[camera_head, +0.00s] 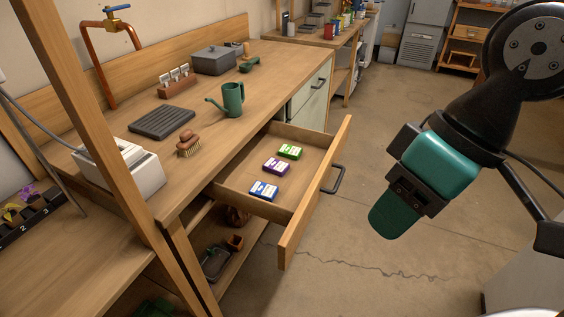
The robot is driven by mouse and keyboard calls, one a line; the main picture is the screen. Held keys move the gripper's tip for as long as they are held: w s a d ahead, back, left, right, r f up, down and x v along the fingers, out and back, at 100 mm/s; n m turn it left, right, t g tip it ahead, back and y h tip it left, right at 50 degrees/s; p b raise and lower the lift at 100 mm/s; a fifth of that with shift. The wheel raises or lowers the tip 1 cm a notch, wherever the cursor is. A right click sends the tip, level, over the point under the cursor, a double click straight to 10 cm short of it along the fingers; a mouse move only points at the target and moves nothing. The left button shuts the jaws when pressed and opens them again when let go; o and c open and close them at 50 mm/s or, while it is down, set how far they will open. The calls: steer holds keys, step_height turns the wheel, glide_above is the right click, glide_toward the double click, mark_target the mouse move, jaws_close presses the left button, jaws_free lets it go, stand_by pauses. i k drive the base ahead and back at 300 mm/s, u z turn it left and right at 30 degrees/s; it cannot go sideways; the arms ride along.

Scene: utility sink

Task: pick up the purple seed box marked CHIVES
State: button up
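A small purple and white box (276,165) lies in an open wooden drawer (318,192), between two similar boxes. Its lettering is too small to read. The drawer is pulled out from the workbench. My arm hangs on the right, and its teal and black end, my gripper (392,212), is in the air to the right of the drawer, apart from the boxes. Its fingers cannot be made out, so I cannot tell whether it is open or shut.
A green box (290,151) lies behind the purple one and a blue box (263,190) in front. The drawer's black handle (335,180) sticks out to the right. The floor right of the drawer is clear.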

mark_target(273, 166)
steer(key=z, duration=0.45)
steer(key=k, duration=0.55)
steer(key=z, duration=0.7)
steer(key=i, duration=0.8)
steer(key=u, duration=0.75)
steer(key=i, duration=0.65)
steer(key=u, duration=1.05)
steer(key=i, duration=0.25)
steer(key=u, duration=0.15)
